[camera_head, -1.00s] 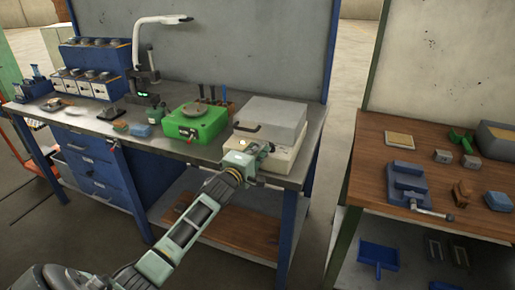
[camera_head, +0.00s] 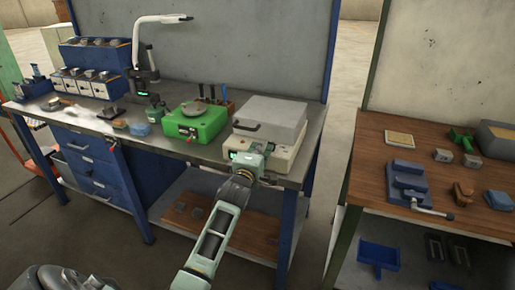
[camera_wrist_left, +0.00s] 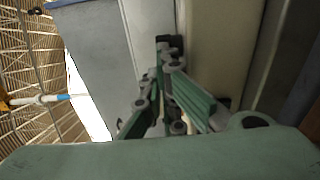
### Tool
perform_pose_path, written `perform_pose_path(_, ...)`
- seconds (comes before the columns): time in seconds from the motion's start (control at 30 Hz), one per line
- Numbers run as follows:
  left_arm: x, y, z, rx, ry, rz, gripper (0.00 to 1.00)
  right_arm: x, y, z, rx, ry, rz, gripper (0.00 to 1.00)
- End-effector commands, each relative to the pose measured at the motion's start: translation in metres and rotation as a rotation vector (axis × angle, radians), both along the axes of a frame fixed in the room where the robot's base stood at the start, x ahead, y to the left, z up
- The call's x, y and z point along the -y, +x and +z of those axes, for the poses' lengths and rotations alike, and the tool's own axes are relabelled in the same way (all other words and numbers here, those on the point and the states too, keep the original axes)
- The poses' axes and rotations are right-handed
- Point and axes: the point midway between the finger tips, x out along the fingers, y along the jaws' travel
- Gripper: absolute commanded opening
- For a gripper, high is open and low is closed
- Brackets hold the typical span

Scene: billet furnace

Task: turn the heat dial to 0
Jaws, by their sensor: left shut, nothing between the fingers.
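The billet furnace (camera_head: 285,153) is a cream box with a grey lid (camera_head: 272,117) and a dark handle, at the right end of the metal workbench. A small green display shows at the left of its front. My left gripper (camera_head: 251,154) is at the furnace front and covers part of it. The heat dial cannot be made out in the head view. In the left wrist view the green fingers (camera_wrist_left: 168,75) are shut and empty, close to the pale furnace face (camera_wrist_left: 215,45). Whether they touch anything there I cannot tell. My right gripper is not in view.
A green device (camera_head: 197,123) with a round plate stands left of the furnace. A wooden table (camera_head: 375,165) with a blue vise (camera_head: 408,183) stands at right, across a gap. A lower shelf (camera_head: 190,218) lies under the workbench, below my left arm.

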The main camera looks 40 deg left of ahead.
Motion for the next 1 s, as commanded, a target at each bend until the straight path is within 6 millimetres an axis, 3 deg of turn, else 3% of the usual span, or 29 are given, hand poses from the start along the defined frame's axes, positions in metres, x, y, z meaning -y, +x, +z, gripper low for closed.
perform_pose_path(0.17, 0.006, 0.0, -0.001, 0.002, -0.013, 0.092, 0.0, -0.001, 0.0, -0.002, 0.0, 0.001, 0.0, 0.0)
perform_pose_path(1.0, 0.023, 0.0, 0.0, 0.0, 0.0, 0.085, 0.0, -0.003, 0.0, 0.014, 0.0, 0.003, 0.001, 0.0)
